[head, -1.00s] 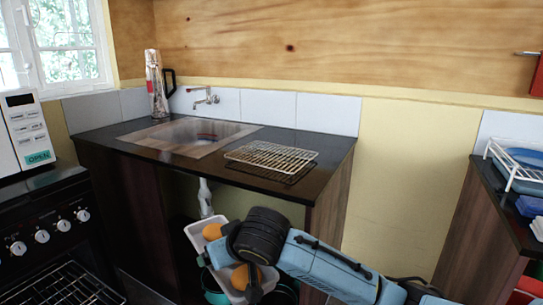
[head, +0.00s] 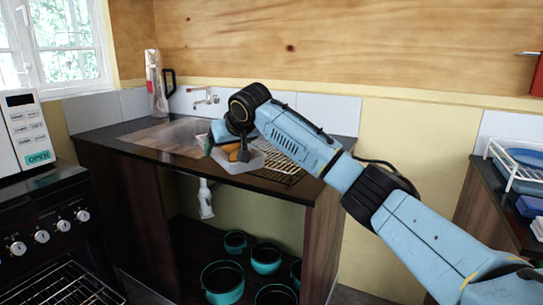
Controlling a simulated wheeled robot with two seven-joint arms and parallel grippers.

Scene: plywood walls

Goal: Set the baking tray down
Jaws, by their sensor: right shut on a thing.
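The baking tray (head: 257,162) is pale and shallow, with orange items (head: 232,148) in it. My right gripper (head: 241,152) is shut on it, and the gripper and wrist partly cover it. The tray is at the front edge of the dark counter (head: 285,190), between the sink and the wire rack. I cannot tell whether its underside touches the counter. My left gripper is not in view.
The wire rack (head: 290,172) lies on the counter, partly behind my arm. The sink (head: 165,136) is to the left, with a tap (head: 207,98) behind. Several teal pots (head: 222,280) stand below. A stove (head: 50,235) is at left.

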